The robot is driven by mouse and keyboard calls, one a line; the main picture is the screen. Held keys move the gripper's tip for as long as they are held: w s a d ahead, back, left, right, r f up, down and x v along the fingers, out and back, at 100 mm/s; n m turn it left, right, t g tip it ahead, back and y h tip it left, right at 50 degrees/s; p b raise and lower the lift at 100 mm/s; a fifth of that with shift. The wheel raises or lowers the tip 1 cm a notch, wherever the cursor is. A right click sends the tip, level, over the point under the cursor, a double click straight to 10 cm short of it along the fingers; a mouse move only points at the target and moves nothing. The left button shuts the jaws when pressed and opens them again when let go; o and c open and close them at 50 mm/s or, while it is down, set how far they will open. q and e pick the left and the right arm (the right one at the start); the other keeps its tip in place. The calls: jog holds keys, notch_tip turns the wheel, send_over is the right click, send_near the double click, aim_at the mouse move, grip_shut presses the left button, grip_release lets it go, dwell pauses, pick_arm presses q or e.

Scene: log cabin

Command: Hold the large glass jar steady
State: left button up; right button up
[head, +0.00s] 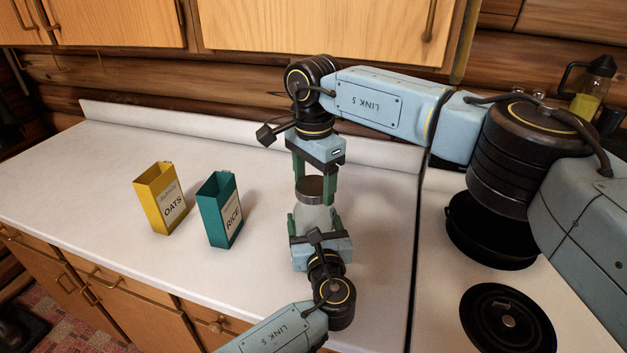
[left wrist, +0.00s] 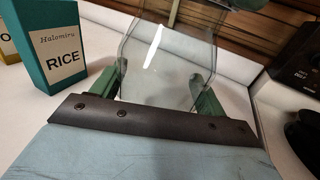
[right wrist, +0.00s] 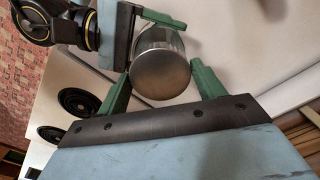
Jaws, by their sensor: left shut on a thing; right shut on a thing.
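The large glass jar (head: 314,217) stands on the white counter, clear-walled with a metal lid (head: 311,190). My left gripper (head: 315,222) comes from the front and is shut on the jar's glass body, one green finger on each side. The left wrist view shows the glass (left wrist: 160,65) between the fingers. My right gripper (head: 315,188) reaches down from above and is shut on the lid. The right wrist view shows the round lid (right wrist: 160,68) between its green fingers. The jar's lower front is partly hidden by my left gripper.
A yellow oats box (head: 161,199) and a teal rice box (head: 220,210) stand open-topped left of the jar. A stove with a black pot (head: 490,235) and a burner (head: 508,320) is at the right. The counter's left part is clear.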

aim_at(314, 185)
jog(key=shift+r, duration=0.15)
jog(key=shift+r, duration=0.85)
jog(key=shift+r, duration=2.05)
pick_arm(q)
jog(key=o, duration=2)
jog(key=shift+c, duration=0.2)
